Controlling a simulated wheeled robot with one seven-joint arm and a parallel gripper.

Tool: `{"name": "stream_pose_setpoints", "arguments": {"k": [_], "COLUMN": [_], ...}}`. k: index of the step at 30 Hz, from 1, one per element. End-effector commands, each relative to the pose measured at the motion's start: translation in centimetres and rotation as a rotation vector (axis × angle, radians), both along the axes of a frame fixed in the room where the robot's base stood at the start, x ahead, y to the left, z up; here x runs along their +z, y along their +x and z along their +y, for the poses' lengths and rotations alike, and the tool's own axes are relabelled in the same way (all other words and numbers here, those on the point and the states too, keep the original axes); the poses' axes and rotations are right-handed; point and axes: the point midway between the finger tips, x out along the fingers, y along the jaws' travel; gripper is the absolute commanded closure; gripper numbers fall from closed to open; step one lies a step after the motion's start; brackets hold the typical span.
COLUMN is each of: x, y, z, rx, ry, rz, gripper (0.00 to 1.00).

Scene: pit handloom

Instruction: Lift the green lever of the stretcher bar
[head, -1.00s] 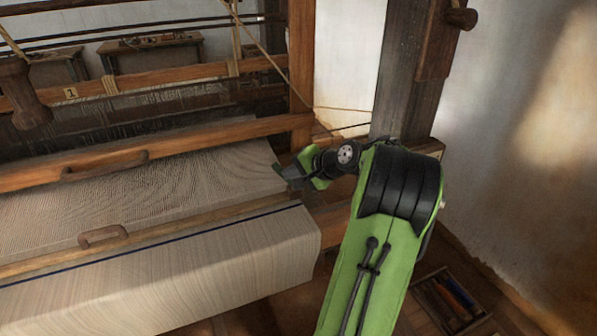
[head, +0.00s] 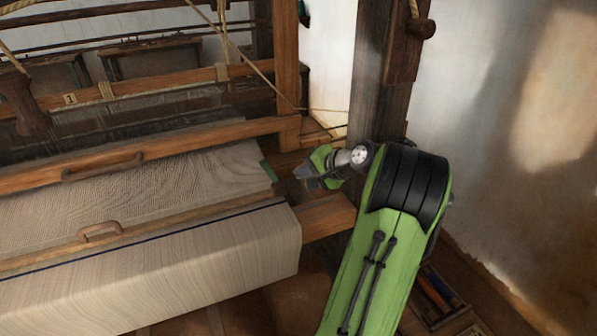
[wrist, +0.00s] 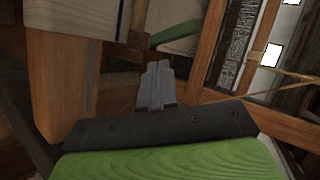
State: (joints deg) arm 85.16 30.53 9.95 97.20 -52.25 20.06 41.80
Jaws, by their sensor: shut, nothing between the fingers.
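In the wrist view the green lever (wrist: 175,33) lies just beyond the fingertips, slanting up to the right from a dark bracket. My gripper (head: 301,176) is shut and empty, a short way right of the lever; a small gap seems to show between them. Its closed fingers also show in the wrist view (wrist: 159,68). The stretcher bar itself is hard to tell from the cloth around it.
A wooden beam (head: 326,216) of the loom juts out below my gripper. A thick post (head: 376,75) stands behind my arm. The striped cloth (head: 185,255) hangs at the left. A tray (head: 437,296) of small items lies at the lower right.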

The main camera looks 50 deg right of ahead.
Motion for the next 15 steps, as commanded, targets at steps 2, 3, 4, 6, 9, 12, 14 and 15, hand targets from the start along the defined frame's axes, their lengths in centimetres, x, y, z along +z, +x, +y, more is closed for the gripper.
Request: {"name": "stream_pose_setpoints", "arguments": {"k": [2,3,4,6,9,12,14,15], "x": [0.7,1.0,1.3,2.1,2.9,3.5,3.7,3.7], "y": [-1.2,-1.9,-2.4,-3.7,-5.4,-6.5,-6.8,-6.9], "z": [0.1,0.1,0.1,0.0,0.0,0.0,0.1,0.1], "rx": [0.001,0.002,0.004,0.003,0.001,0.004,0.006,0.006], "ry": [0.000,0.000,0.000,-0.001,0.000,0.002,0.002,0.003], "rz": [-0.001,-0.001,-0.001,-0.002,0.000,-0.002,-0.001,0.000], "gripper": [1.00,1.00,1.00,1.00,1.00,1.00,1.00,1.00]}}
